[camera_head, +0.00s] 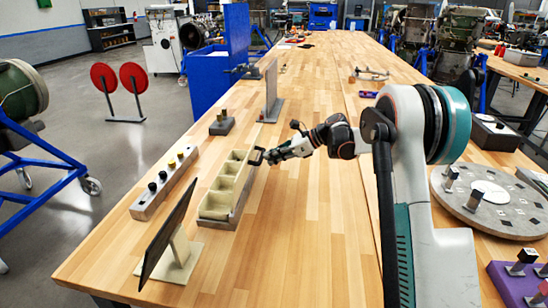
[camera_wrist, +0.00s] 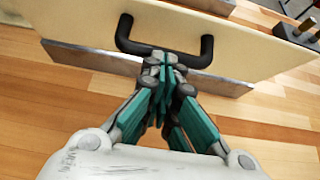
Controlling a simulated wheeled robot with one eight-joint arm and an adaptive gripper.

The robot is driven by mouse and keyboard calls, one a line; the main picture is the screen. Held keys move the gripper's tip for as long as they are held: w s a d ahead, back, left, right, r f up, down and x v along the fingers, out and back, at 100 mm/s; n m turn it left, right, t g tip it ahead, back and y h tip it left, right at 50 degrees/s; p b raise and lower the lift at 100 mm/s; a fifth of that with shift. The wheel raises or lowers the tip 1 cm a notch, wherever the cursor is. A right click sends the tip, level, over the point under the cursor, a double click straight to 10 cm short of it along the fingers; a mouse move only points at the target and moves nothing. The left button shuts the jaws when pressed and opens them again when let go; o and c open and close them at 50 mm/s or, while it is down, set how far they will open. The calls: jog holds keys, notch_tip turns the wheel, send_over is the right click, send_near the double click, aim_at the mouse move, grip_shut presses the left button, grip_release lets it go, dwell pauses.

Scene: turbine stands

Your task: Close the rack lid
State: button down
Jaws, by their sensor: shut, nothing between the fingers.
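The rack (camera_head: 208,211) is a long cream box on a grey base, left of centre on the bench in the head view. Its compartments show open from above. In the wrist view a cream panel (camera_wrist: 255,45) with a black U-shaped handle (camera_wrist: 132,45) spans the top, above a grey metal strip. I cannot tell for sure whether this panel is the lid. My gripper (camera_wrist: 163,60) is shut and empty, its fingertips at the middle of the handle bar. Contact is unclear. In the head view my gripper (camera_head: 266,158) is at the rack's far right side.
A dark panel on a cream stand (camera_head: 176,258) stands in front. A small block (camera_head: 221,127) and an upright grey plate (camera_head: 271,92) stand behind.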

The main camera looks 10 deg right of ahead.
aim_at(251, 153)
jog(key=a+r+h+p, duration=0.1)
jog(key=p, duration=0.1)
jog(key=w+a+r+g+h+p, duration=0.1)
jog(key=a+h+p, duration=0.1)
jog(key=w+a+r+g+h+p, duration=0.1)
jog(key=a+r+h+p, duration=0.1)
jog(key=shift+a, duration=0.15)
jog(key=w+a+f+g+h+p, duration=0.1)
jog(key=w+a+f+h+p, duration=0.1)
jog(key=a, duration=0.4)
jog(key=w+a+f+g+h+p, duration=0.1)
jog(key=w+a+f+h+p, duration=0.1)
jog(key=a, duration=0.4)
jog(key=shift+w+a+f+h+p, duration=0.15)
jog(key=shift+w+a+h+p, duration=0.15)
jog(key=shift+w+h+p, duration=0.3)
jog(key=shift+w, duration=0.1)
